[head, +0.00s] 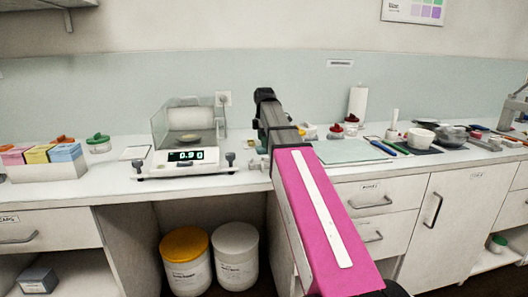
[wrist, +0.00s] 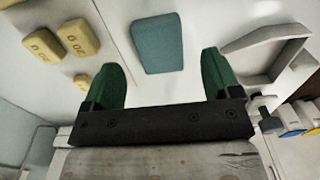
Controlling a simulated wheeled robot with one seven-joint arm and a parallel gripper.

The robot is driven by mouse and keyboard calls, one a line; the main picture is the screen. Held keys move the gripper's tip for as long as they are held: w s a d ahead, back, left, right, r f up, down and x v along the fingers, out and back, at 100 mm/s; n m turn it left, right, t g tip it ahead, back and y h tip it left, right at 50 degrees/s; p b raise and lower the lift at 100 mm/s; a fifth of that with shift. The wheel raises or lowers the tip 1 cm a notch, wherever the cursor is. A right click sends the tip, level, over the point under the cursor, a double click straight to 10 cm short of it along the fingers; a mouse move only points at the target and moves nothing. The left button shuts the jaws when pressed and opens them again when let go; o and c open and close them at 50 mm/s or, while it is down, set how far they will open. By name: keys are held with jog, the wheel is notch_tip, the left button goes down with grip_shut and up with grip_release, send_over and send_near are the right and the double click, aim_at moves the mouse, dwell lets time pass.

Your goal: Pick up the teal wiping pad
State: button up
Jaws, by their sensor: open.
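The teal wiping pad (wrist: 158,43) lies flat on the pale counter in the wrist view. It is a rounded rectangle just beyond my gripper (wrist: 160,62), roughly centred between the two green fingers. The fingers are wide apart with nothing between them; how high they are above the counter is hard to tell. In the head view my pink and black arm reaches over the counter, and I cannot make out the pad there; the arm may hide it.
Yellow numbered blocks (wrist: 75,38) lie left of the pad; a pale angled holder (wrist: 265,45) stands right. A balance (head: 186,155) reading 0.90 stands left of my arm. A mat (head: 350,151), bowl (head: 420,138) and paper roll (head: 357,103) are right. Two drums (head: 187,262) stand below.

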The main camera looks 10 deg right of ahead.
jog(key=shift+f, duration=1.55)
jog(key=c, duration=1)
jog(key=shift+r, duration=0.15)
jog(key=shift+r, duration=0.6)
notch_tip(320, 180, up, 3)
jog(key=shift+f, duration=0.2)
jog(key=s+a+r, duration=0.7)
jog(key=a, duration=0.2)
jog(key=shift+s, duration=0.25)
